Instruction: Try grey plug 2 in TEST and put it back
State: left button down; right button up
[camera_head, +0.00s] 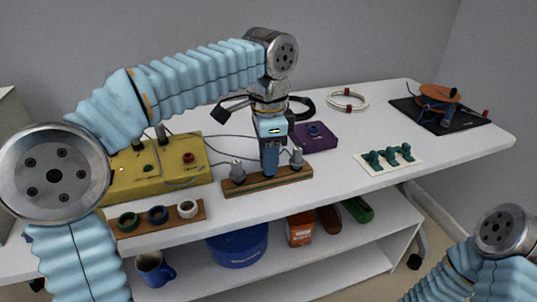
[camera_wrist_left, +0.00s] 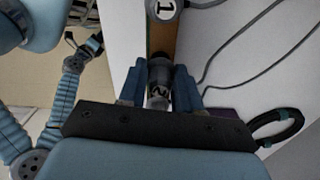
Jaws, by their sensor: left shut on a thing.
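My left gripper (camera_head: 269,172) is shut on grey plug 2 (camera_wrist_left: 158,82), whose number shows between the fingers in the left wrist view. In the head view the fingers hide this plug, at the middle of the wooden rack (camera_head: 243,187). I cannot tell whether it is seated or just above. Grey plug 1 (camera_wrist_left: 163,9) stands on the rack, and it is the left plug in the head view (camera_head: 237,172). Another grey plug (camera_head: 297,157) stands at the right end. A yellow box (camera_head: 165,179) has a red socket (camera_head: 189,158); I cannot read TEST on it. My right gripper shows small and unclear in the left wrist view (camera_wrist_left: 74,42).
A wooden strip with coloured rings (camera_head: 157,215) lies in front of the yellow box. A purple box (camera_head: 314,137) is behind the rack. Thin cables run across the white table (camera_head: 345,197). Teal pieces (camera_head: 388,156) lie on a pale mat.

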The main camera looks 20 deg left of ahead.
pick_arm(q)
jog(key=shift+f, duration=0.45)
jog(key=c, duration=0.7)
grip_release()
notch_tip(320, 180, up, 3)
jog(key=shift+p, duration=1.25)
jog(key=shift+r+p, duration=0.45)
jog(key=shift+r, duration=1.8)
